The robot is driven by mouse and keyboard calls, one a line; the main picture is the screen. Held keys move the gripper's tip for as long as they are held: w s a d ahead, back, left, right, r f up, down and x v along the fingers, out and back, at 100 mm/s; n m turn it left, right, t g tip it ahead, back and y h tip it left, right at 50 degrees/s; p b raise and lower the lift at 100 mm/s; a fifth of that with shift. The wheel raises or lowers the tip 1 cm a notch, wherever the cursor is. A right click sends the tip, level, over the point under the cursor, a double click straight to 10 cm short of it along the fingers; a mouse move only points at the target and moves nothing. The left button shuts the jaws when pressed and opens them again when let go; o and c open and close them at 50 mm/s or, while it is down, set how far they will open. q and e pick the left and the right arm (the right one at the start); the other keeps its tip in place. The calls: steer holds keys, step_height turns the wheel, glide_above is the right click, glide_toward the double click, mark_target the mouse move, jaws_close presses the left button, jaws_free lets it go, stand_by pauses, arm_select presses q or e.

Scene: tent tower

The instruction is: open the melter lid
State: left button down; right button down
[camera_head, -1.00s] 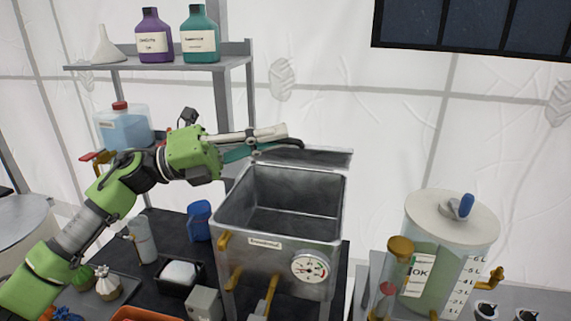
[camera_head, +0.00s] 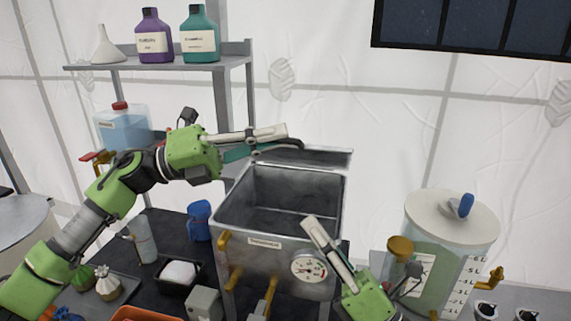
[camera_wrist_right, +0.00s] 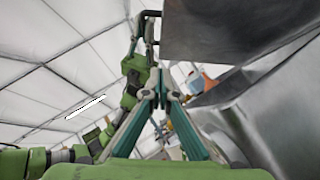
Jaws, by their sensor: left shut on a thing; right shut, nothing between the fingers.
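The melter (camera_head: 270,252) is a grey metal box with a gauge on its front, and its dark inside is open to view. Its lid (camera_head: 318,158) is up at the far rim, seen nearly edge-on. My left gripper (camera_head: 283,139) is shut on the dark lid handle (camera_head: 292,144) at the lid's left end. My right gripper (camera_head: 310,220) is shut and empty, in front of the melter's front right corner. In the right wrist view, its closed fingertips (camera_wrist_right: 161,76) point up, with the lid (camera_wrist_right: 230,28) above and the melter's side (camera_wrist_right: 265,100) at right.
A clear lidded tank (camera_head: 460,250) and an amber-capped cylinder (camera_head: 400,248) stand at the right, close to my right arm. A blue cup (camera_head: 199,220) and a black tray (camera_head: 180,285) are left of the melter. A shelf (camera_head: 160,64) holds bottles behind.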

mark_target(287, 154)
steer(key=w+d+r+x, duration=0.1)
steer(key=d+x, duration=0.1)
steer(key=x, duration=1)
steer(key=shift+r, duration=0.45)
